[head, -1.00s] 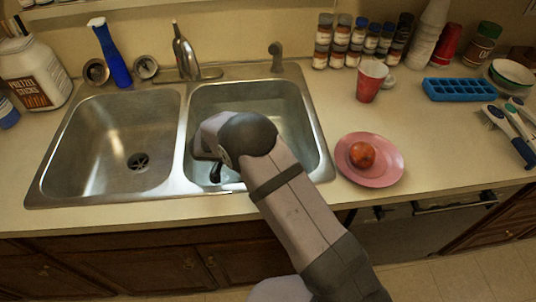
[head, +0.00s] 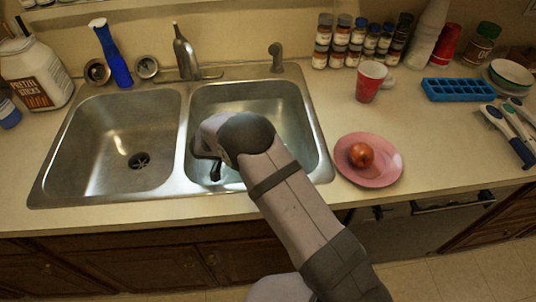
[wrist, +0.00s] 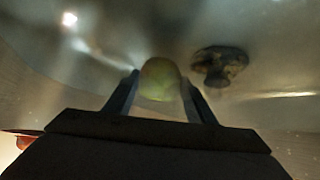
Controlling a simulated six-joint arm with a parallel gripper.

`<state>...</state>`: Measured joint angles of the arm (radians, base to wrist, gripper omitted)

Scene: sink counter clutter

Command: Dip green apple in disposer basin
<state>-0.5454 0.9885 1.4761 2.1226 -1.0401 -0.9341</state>
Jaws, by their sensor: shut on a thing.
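The sink has a left basin (head: 110,140) with a dark drain (head: 139,160) and a right basin (head: 265,100) that looks to hold clear water. My arm reaches down into the right basin, and a dark part of my gripper (head: 215,170) shows at its left side. In the wrist view my gripper (wrist: 160,84) is shut on the green apple (wrist: 158,75), a pale yellow-green round shape between the two fingers. A dark drain fitting (wrist: 220,62) lies just right of the apple in that view. The apple is hidden by my arm in the head view.
A pink plate (head: 385,174) with a red-orange fruit (head: 361,155) stands right of the sink. A red cup (head: 370,82), blue tray (head: 460,90) and spice jars stand behind it. The left basin is empty.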

